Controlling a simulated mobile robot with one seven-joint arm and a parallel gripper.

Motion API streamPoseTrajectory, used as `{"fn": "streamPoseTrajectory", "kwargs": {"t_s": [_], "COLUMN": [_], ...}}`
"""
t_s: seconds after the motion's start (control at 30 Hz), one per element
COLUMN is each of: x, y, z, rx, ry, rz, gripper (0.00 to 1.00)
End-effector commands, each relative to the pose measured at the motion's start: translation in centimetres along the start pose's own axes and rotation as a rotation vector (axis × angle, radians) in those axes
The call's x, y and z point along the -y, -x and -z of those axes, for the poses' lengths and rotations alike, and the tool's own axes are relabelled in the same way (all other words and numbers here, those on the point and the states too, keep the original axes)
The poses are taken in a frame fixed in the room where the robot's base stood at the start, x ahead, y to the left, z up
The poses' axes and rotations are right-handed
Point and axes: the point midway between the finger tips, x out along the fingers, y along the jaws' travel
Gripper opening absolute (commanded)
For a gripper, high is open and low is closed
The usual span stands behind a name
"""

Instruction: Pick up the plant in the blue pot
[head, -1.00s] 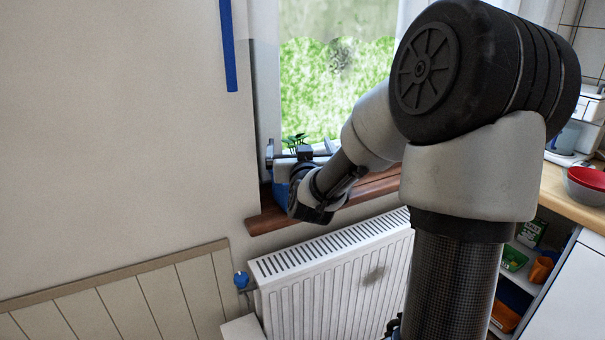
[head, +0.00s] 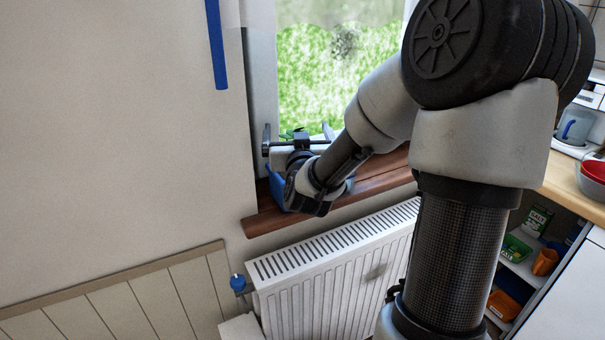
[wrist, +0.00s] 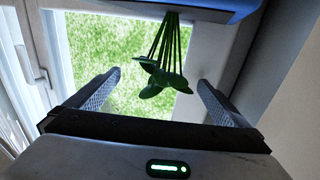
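The blue pot (head: 275,187) stands on the wooden window sill, mostly hidden behind my wrist in the head view. A few green leaves of the plant (head: 287,134) show above my gripper. In the wrist view, the picture is upside down: the pot (wrist: 215,11) is at the top edge and the plant (wrist: 162,70) hangs stems-down from it. My gripper (wrist: 159,78) is open, with one finger on each side of the leaves in this view. Clear gaps show between fingers and leaves. The gripper also shows at the sill in the head view (head: 297,138).
The window sill (head: 380,178) runs under the window, with a white radiator (head: 340,255) below. The wall and window frame are close on the left.

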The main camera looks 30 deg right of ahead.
Motion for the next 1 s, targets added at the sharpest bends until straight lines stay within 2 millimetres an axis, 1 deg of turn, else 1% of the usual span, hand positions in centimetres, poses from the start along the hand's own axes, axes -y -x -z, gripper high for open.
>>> {"fn": "streamPoseTrajectory", "kwargs": {"t_s": [0.03, 0.07, 0.1, 0.5, 0.53, 0.6, 0.67, 1.0], "x": [0.0, 0.0, 0.0, 0.04, 0.07, 0.06, 0.06, 0.02], "y": [0.0, 0.0, 0.0, -0.01, -0.09, -0.08, -0.07, -0.48], "z": [0.0, 0.0, 0.0, 0.02, 0.42, 0.38, 0.32, 0.36], "rx": [0.0, 0.0, 0.0, 0.0, -0.009, -0.008, -0.007, 0.0], "ry": [0.0, 0.0, 0.0, 0.0, 0.002, 0.002, 0.001, -0.001], "rz": [0.0, 0.0, 0.0, 0.001, 0.001, 0.001, 0.001, 0.002], "gripper": [0.97, 0.92, 0.85, 0.18, 0.18, 0.14, 0.13, 0.13]}}
